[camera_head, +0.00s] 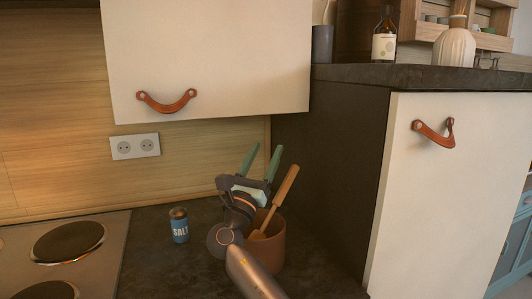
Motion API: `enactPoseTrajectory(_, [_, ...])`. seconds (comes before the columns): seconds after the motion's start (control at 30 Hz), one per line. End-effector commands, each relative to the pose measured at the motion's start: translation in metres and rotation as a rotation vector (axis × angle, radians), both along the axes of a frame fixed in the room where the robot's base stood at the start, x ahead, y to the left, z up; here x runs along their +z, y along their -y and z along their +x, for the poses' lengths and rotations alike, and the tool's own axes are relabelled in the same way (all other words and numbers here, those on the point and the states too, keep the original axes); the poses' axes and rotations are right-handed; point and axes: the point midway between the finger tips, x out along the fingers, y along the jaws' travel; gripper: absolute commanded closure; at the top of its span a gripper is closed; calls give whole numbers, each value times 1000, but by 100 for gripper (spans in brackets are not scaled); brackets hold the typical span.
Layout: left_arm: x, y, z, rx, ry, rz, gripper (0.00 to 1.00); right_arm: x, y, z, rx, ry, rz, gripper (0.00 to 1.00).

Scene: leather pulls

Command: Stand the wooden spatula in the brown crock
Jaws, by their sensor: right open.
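The brown crock (273,254) stands on the dark worktop, partly hidden behind my right arm. The wooden spatula (286,187) is upright but tilted, its top leaning to the right. Its lower end appears to be inside the crock, though my arm partly covers that area. My right gripper (262,160) is open, with two green fingers apart and pointing up and away. It is just left of the spatula's upper part, and nothing shows between the fingers. My left gripper is not in view.
A blue salt shaker (180,227) stands left of the crock. A hob (68,243) lies further left. A white upper cabinet (210,60) with a leather pull hangs above. A tall cabinet (445,190) with a dark side panel bounds the worktop at the right.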

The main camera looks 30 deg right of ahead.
Motion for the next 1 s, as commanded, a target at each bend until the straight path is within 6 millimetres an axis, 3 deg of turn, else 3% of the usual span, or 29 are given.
enactPoseTrajectory(0.5, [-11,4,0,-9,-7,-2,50,-58,-73,-44,2,-3,2,41])
enactPoseTrajectory(1.0, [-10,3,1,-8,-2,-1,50,-65,-83,-51,1,-1,1,41])
